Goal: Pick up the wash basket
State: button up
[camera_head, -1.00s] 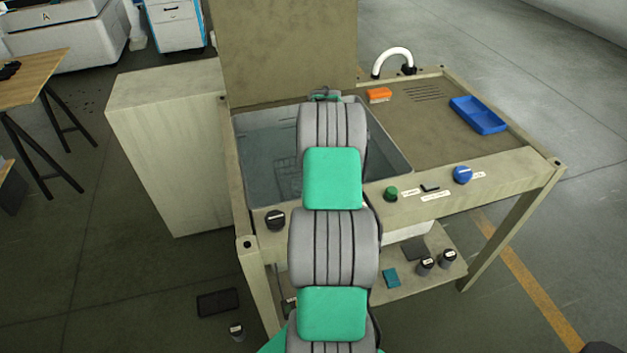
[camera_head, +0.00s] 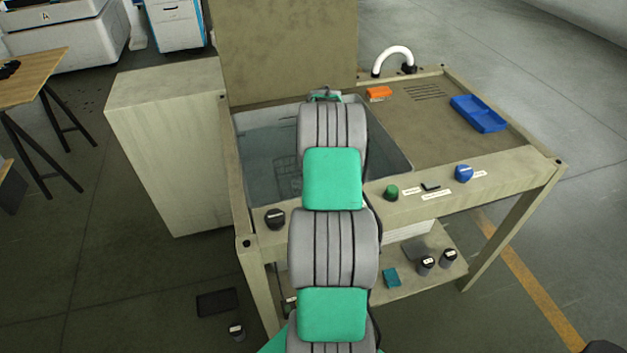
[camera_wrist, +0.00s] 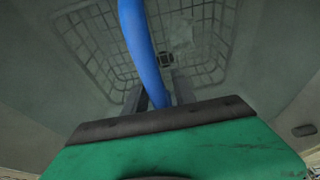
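The wash basket is a wire-mesh basket (camera_wrist: 95,40) with a blue handle (camera_wrist: 141,45). In the wrist view its grid spreads below my gripper, dim as if through water. My gripper (camera_wrist: 158,92) has a dark finger close on each side of the blue handle and appears shut on it. In the head view part of the basket's grid (camera_head: 287,178) shows inside the grey tank (camera_head: 401,160), left of my arm. My arm hides the rest of the basket, the handle and my gripper there.
The tank sits in a beige bench with an upright panel (camera_head: 285,45) behind it. A tap (camera_head: 392,55), an orange block (camera_head: 379,93) and a blue tray (camera_head: 479,114) are on the right-hand top. Knobs line the front edge. A beige cabinet (camera_head: 165,145) stands left.

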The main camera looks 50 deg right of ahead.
grip_shut()
dwell(1.0)
jog(key=shift+r, duration=0.1)
